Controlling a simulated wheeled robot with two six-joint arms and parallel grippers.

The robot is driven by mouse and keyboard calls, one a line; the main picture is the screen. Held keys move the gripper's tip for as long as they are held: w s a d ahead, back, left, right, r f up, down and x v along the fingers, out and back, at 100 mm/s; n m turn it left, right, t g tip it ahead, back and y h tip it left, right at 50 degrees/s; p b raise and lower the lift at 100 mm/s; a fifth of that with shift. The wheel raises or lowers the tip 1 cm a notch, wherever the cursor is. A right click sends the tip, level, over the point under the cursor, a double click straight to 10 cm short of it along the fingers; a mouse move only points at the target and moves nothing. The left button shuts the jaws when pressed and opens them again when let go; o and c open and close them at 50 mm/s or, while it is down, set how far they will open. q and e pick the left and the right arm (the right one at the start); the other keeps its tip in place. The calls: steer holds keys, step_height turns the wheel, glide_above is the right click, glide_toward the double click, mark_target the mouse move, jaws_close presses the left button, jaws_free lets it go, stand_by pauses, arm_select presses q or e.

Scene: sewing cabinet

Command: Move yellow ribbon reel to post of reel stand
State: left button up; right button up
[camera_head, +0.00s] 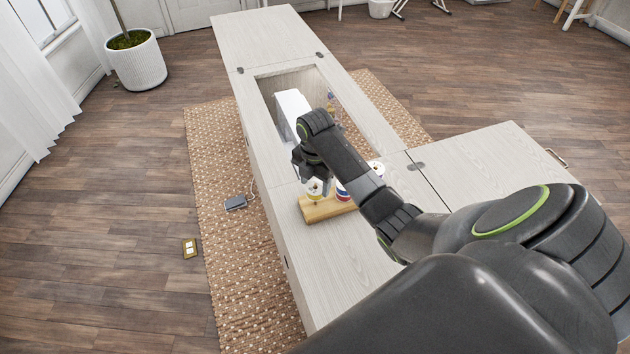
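A light wooden reel stand (320,211) lies on the cabinet top, partly hidden by my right arm. A small white and yellow reel (314,190) is at the stand's left end, directly under my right gripper (312,180). A red, white and blue reel (342,192) is on the stand to its right. My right gripper points down, its fingertips at the yellow reel. The reel and fingers are too small to tell whether the fingers are closed on it or whether it sits on a post. My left gripper is out of view.
The pale cabinet (256,35) has an open well behind the stand, with a white sewing machine (290,108) in it. Another white reel (376,167) shows behind my arm. A side leaf (500,165) extends right. The cabinet top in front of the stand is clear.

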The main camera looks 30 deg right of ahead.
steer(key=o, duration=0.3)
steer(key=shift+r, duration=0.1)
steer(key=shift+r, duration=0.25)
step_height(320, 180, up, 5)
steer(key=shift+w+f+b, duration=0.1)
steer(key=shift+b, duration=0.25)
steer(key=shift+r+p, duration=5.75)
steer(key=shift+r, duration=0.2)
